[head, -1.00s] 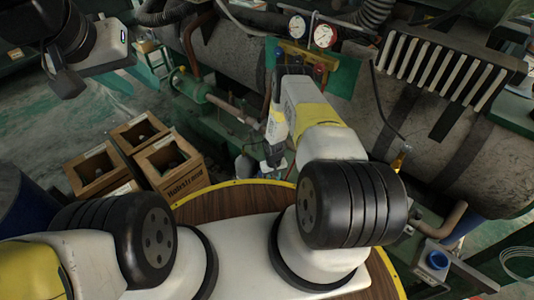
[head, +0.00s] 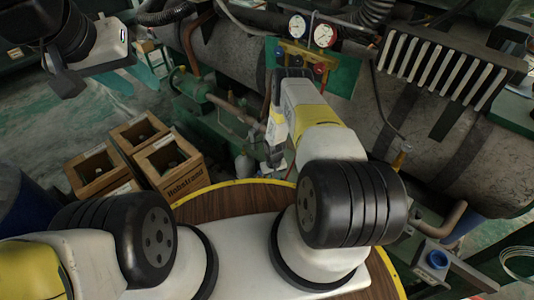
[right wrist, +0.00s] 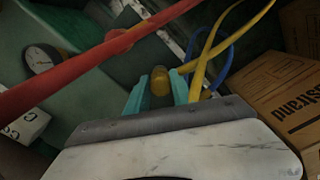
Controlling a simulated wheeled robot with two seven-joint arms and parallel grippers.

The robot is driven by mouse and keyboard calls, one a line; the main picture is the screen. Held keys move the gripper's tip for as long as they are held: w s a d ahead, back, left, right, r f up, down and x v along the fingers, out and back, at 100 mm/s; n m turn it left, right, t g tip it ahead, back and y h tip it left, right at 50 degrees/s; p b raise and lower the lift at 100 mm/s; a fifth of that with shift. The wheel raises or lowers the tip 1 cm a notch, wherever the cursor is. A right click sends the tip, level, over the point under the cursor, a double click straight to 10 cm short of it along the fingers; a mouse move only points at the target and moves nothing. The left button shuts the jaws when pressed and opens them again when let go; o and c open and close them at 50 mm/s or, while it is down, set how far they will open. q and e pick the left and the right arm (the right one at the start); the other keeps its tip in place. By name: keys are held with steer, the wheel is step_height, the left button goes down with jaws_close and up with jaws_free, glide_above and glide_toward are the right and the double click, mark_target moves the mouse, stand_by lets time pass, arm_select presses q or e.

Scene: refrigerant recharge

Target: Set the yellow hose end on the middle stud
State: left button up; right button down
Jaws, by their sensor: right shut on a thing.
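In the right wrist view, my right gripper (right wrist: 160,88) has its teal fingers shut on the yellow hose end (right wrist: 160,79), a short rounded yellow piece between the tips. In the head view the right hand points down in front of the tank, and its own arm hides most of it. The gauge manifold (head: 306,56) sits above it on a green panel, with two round dials, a brass body and red and blue knobs. The middle stud cannot be made out. My left gripper (head: 133,78) is at the upper left, its teal fingers apart and empty.
A red hose (right wrist: 95,60) crosses the right wrist view close to the fingers. A yellow hose (right wrist: 207,55) and a blue hose (right wrist: 225,65) hang at their right. Wooden crates (head: 170,165) stand at the left. A finned grille (head: 445,65) is at the right.

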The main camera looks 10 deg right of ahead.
steer(key=shift+f, duration=0.45)
steer(key=c, duration=1)
jaws_free()
steer(key=shift+c, duration=0.2)
steer(key=shift+r, duration=0.1)
step_height(320, 180, up, 8)
steer(key=shift+f, duration=0.2)
steer(key=shift+s, duration=0.1)
